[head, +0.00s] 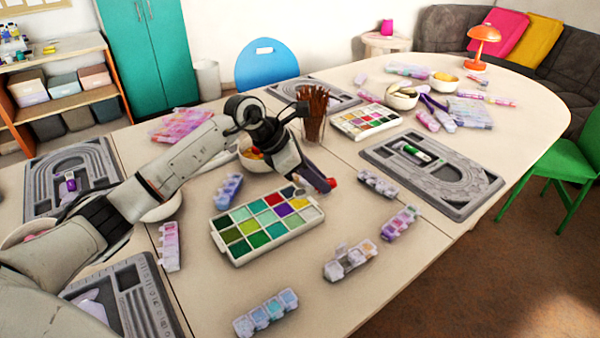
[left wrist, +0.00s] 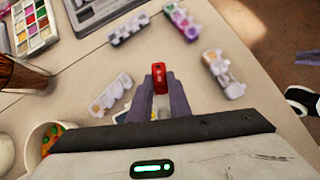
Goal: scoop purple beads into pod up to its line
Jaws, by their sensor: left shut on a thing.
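My left gripper (head: 318,182) reaches over the table, just above the back right corner of the white bead tray (head: 234,260). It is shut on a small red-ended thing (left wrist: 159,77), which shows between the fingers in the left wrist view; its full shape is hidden. The purple beads (head: 284,210) fill one square of the tray, close to the gripper. Several pod strips lie around: one with a raised lid (head: 341,250) in front, a blue one (head: 266,312), a purple-pink one (head: 400,222) and a grey one (head: 377,184). No fill line is readable. My right gripper is out of view.
A jar of brown sticks (head: 314,125) and a bowl (head: 249,160) stand behind the gripper. A second bead tray (head: 365,121) and a grey bead board (head: 470,192) lie farther back.

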